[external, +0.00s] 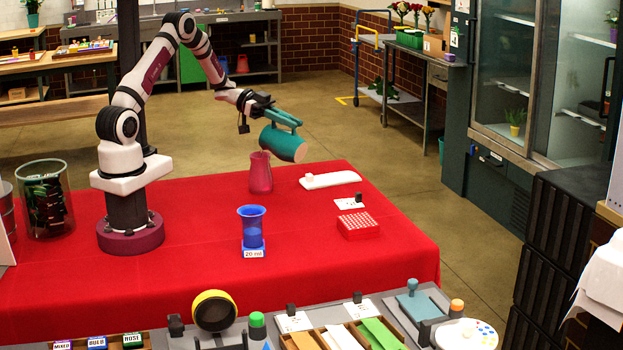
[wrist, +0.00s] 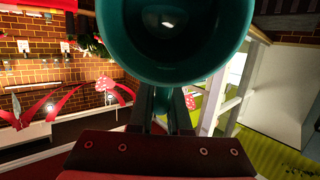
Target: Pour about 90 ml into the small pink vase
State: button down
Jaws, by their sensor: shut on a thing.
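My gripper (external: 264,106) is shut on the handle of a teal jug (external: 281,141) and holds it in the air above the red table. The jug is tipped well over, nearly on its side. The small pink vase (external: 260,174) stands upright on the table, below and slightly left of the jug. I see no stream between them, and the inside of the vase is hidden. In the wrist view a round end of the jug (wrist: 172,68) fills the top middle, with the gripper fingers (wrist: 165,108) below it.
A blue vase (external: 251,228) stands nearer the front with a "20 ml" label (external: 253,253). A white tray (external: 330,180), a small card (external: 349,203) and a red rack (external: 358,226) lie to the right. The table (external: 190,215) is clear left of the blue vase.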

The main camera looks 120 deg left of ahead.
aim_at(303, 143)
jog(key=shift+s, duration=0.15)
jog(key=shift+r, duration=0.1)
jog(key=w+g, duration=0.1)
jog(key=w+f, duration=0.1)
jog(key=w+g, duration=0.1)
jog(key=shift+d+f+g, duration=0.2)
jog(key=shift+f+g, duration=0.05)
jog(key=shift+g, duration=0.05)
jog(key=f+g, duration=0.1)
jog(key=w+f+g, duration=0.1)
jog(key=f+g, duration=0.2)
jog(key=shift+w+y, duration=0.25)
jog(key=shift+y, duration=0.15)
jog(key=shift+r, duration=0.1)
dwell(0.8)
jog(key=w+f+g, duration=0.1)
jog(key=f+g, duration=0.1)
jog(key=w+f+g, duration=0.2)
jog(key=f, duration=0.1)
jog(key=w+f+g+b, duration=0.1)
jog(key=w+f+g, duration=0.1)
jog(key=f, duration=0.1)
jog(key=shift+d+y, duration=0.3)
jog(key=shift+d, duration=0.05)
jog(key=shift+w+f+g, duration=0.15)
jog(key=shift+f+g, duration=0.3)
jog(key=shift+g, duration=0.2)
jog(key=shift+w+f+g, duration=0.15)
jog(key=shift+f+g, duration=0.3)
jog(key=shift+g, duration=0.2)
